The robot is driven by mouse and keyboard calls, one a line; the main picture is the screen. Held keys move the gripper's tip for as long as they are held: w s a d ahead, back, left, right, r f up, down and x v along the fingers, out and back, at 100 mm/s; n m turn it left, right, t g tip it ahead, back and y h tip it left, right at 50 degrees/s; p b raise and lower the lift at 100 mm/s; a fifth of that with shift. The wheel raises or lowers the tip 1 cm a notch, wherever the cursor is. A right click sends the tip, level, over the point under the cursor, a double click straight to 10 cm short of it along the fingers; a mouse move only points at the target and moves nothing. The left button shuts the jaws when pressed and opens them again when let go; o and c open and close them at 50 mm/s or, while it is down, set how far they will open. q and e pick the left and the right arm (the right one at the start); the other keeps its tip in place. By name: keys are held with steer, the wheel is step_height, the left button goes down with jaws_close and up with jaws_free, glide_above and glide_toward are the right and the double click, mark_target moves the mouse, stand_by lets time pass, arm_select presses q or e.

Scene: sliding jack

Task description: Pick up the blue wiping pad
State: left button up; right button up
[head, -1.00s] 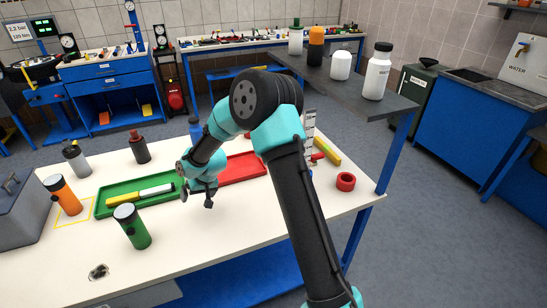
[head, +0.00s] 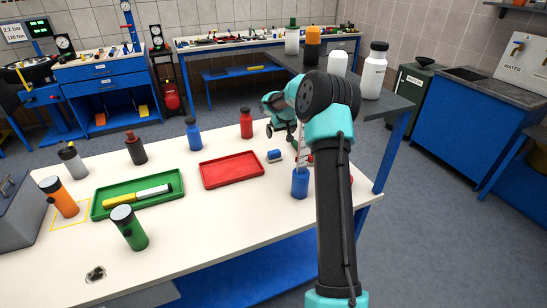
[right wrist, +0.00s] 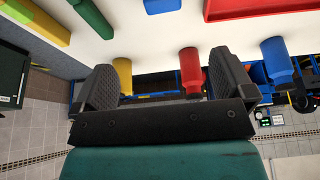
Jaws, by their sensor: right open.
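The blue wiping pad (head: 274,156) is a small blue block with a pale underside. It lies on the white table just right of the red tray. In the right wrist view a blue and white piece of it (right wrist: 158,6) shows at the top edge. My right gripper (head: 283,132) is beyond the pad in the head view, apart from it and above the table. In the wrist view its two dark fingers (right wrist: 163,88) are spread, with nothing held between them. My left gripper is not in view.
The red tray (head: 232,182) is empty. A red bottle (head: 246,124) stands behind it and a blue bottle (head: 193,133) at its back left. A grey shelf (head: 390,105) with bottles is at the right.

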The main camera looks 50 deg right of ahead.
mark_target(274, 151)
steer(key=shift+f, duration=0.1)
steer(key=x, duration=1.2)
steer(key=shift+w, duration=0.1)
steer(key=shift+f, duration=0.1)
steer(key=shift+a+x, duration=0.15)
steer(key=shift+x, duration=1.1)
steer(key=shift+a+x, duration=0.1)
steer(key=shift+x, duration=1.2)
steer(key=c, duration=0.9)
steer(key=shift+c, duration=0.2)
